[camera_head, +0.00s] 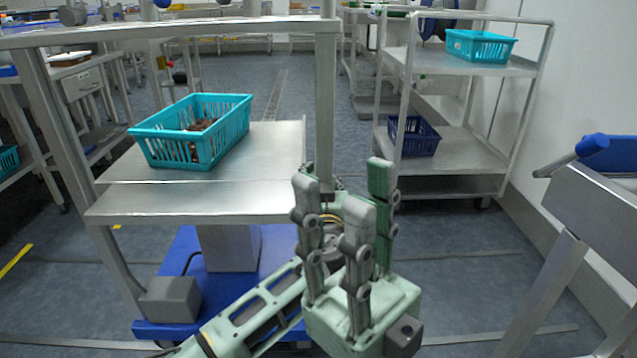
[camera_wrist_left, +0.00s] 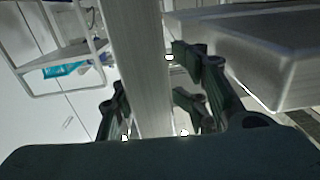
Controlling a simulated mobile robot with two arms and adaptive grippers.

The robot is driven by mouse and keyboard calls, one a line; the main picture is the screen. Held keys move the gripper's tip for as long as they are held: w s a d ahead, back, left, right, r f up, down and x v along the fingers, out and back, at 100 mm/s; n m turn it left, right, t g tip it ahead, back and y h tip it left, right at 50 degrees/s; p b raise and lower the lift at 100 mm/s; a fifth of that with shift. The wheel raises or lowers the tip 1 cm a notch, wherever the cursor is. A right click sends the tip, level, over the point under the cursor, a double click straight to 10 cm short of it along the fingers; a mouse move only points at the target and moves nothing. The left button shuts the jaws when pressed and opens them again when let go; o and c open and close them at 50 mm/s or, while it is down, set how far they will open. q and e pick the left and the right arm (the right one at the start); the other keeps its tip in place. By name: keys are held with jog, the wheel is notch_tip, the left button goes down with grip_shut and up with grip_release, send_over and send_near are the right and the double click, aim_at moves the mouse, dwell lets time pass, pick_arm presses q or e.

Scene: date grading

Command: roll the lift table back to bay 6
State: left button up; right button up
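The lift table has a grey metal top (camera_head: 190,201), a blue base (camera_head: 185,262) and a tall push frame (camera_head: 170,28). A teal basket (camera_head: 192,132) with brown contents stands on the top. My left gripper (camera_wrist_left: 150,118) is around the frame's right post (camera_wrist_left: 138,45), fingers close against both sides, apparently shut on it. In the head view this post (camera_head: 325,100) runs down to that hand, which is mostly hidden behind my right gripper (camera_head: 345,190). The right gripper has its fingers spread and pointing up, and holds nothing. No bay number is readable.
A shelf cart (camera_head: 455,140) with a teal basket (camera_head: 480,46) and a dark blue basket (camera_head: 414,135) stands at back right by the wall. A metal stand (camera_head: 590,215) is at near right. Tables (camera_head: 80,85) line the left. Floor shows between the table and cart.

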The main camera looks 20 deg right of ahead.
pick_arm(q)
jog(key=o, duration=0.4)
jog(key=shift+s+d+r+h, duration=0.3)
jog(key=shift+s+d+r, duration=0.45)
jog(key=shift+s+d, duration=0.3)
jog(key=shift+c, duration=0.2)
jog(key=shift+o, duration=0.3)
jog(key=shift+f, duration=0.1)
jog(key=shift+s+f, duration=0.1)
jog(key=s+a, duration=0.5)
jog(key=shift+a+f+y, duration=0.25)
jog(key=shift+f+y, duration=0.15)
jog(key=shift+f, duration=0.05)
jog(key=shift+s, duration=0.1)
